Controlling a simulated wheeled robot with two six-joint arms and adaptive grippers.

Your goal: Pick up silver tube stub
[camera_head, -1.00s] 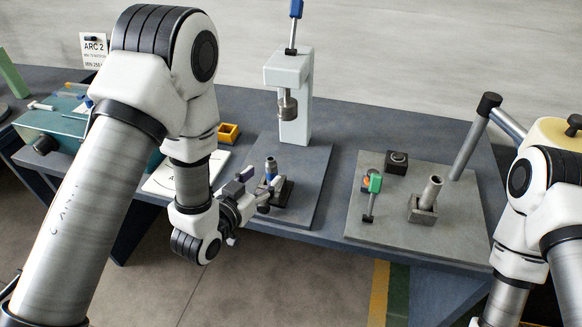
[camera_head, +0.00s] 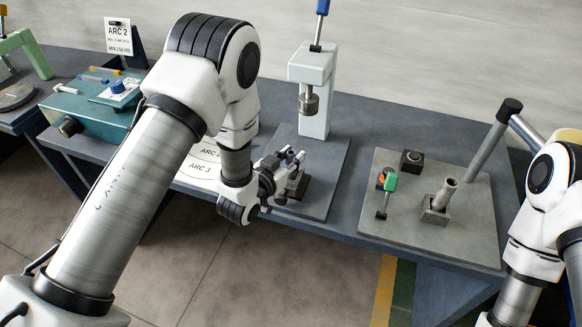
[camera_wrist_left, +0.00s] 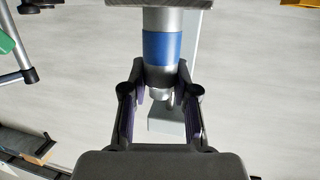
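A silver tube stub with a blue band (camera_wrist_left: 161,47) shows large in the left wrist view, between the tips of my left gripper (camera_wrist_left: 160,88). The fingers stand apart on either side of its end; no firm contact is clear. In the head view, my left gripper (camera_head: 282,166) is at the front of the press plate by a dark holder (camera_head: 297,186), and its fingers largely hide the stub there. Another plain silver tube (camera_head: 446,190) leans in a grey block on the right plate. My right gripper is out of view.
A press (camera_head: 314,90) stands behind my left gripper. The right plate (camera_head: 470,225) carries a green-handled tool (camera_head: 389,185) and a black block (camera_head: 412,161). A teal box (camera_head: 90,115) stands at left. The bench between the two plates is clear.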

